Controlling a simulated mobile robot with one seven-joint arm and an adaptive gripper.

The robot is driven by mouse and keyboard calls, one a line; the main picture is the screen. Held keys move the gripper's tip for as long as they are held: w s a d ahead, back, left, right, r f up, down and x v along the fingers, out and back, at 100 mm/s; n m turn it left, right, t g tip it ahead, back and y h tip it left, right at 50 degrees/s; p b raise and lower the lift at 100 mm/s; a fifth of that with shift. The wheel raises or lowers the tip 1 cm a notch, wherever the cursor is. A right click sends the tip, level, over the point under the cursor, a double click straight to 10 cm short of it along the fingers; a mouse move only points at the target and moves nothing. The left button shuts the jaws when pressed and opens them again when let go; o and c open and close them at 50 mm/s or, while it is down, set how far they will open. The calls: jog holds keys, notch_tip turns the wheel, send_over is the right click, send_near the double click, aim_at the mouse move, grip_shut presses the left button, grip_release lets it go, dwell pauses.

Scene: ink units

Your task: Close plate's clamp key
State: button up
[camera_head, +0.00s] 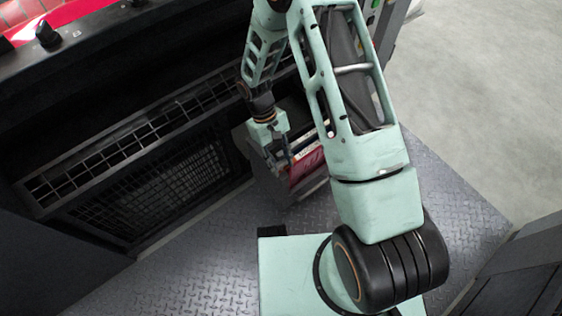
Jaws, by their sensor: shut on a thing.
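My gripper (287,158) is at the end of my pale green arm, low in the middle of the view. It points down at the near side of a grey box holding a dark red item (308,165) and white-and-dark edged items. Its fingers are small and partly dark here. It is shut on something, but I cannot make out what. I cannot pick out a plate or a clamp key with certainty. A black knob (47,35) stands on a red panel (22,22) at the top left, well away from my gripper.
A dark machine front with a wire grille (160,185) runs along the left, close to my gripper. Diamond-plate floor (190,275) lies below it. Bare grey floor (470,90) is open at the right. A dark panel (520,285) stands at the lower right.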

jog(key=o, duration=1.2)
jog(key=shift+c, duration=0.2)
jog(key=v, duration=1.2)
